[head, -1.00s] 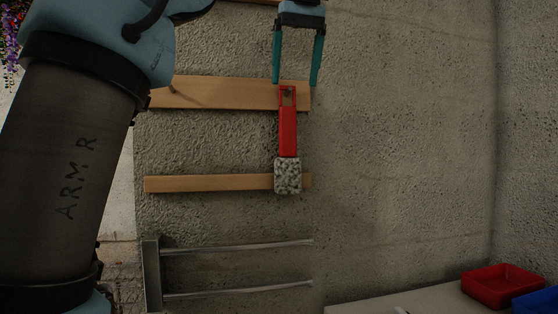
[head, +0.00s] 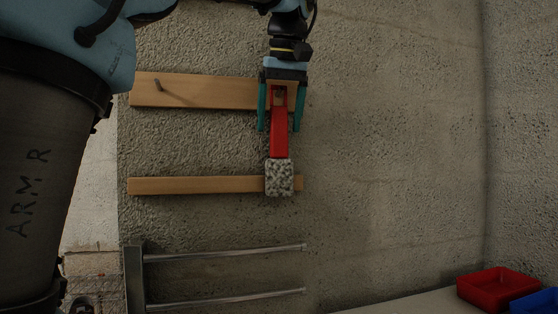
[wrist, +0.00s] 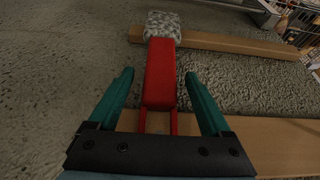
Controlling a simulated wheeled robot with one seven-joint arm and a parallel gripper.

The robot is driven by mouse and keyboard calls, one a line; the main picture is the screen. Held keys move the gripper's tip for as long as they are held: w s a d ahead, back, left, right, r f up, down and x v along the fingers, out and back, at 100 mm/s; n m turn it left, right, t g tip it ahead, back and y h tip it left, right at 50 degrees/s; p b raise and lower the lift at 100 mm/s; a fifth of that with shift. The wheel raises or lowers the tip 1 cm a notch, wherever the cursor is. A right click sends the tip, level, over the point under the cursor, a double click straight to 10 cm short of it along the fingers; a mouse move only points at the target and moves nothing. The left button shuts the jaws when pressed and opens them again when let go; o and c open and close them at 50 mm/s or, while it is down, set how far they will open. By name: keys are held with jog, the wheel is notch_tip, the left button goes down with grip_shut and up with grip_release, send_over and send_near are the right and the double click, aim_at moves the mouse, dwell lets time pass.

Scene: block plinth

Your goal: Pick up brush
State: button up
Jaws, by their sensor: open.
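The brush has a red handle (head: 279,137) and a speckled grey-white head (head: 279,177). It hangs head down in front of two wooden rails, its handle top at the upper rail and its head over the lower rail. My gripper (head: 279,130) is open, with one teal finger on each side of the upper handle. In the wrist view, the red handle (wrist: 160,75) lies between the spread fingers with a gap on both sides, and the speckled head (wrist: 163,26) is beyond the fingertips.
The upper wooden rail (head: 195,91) carries a bare peg at its left. The lower rail (head: 190,185) and a metal rack (head: 220,254) are below. A red bin (head: 497,287) and a blue bin (head: 535,301) stand at lower right. The wall to the right is clear.

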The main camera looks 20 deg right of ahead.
jog(key=shift+w+f, duration=0.1)
jog(key=shift+f, duration=0.3)
grip_shut()
dwell(0.4)
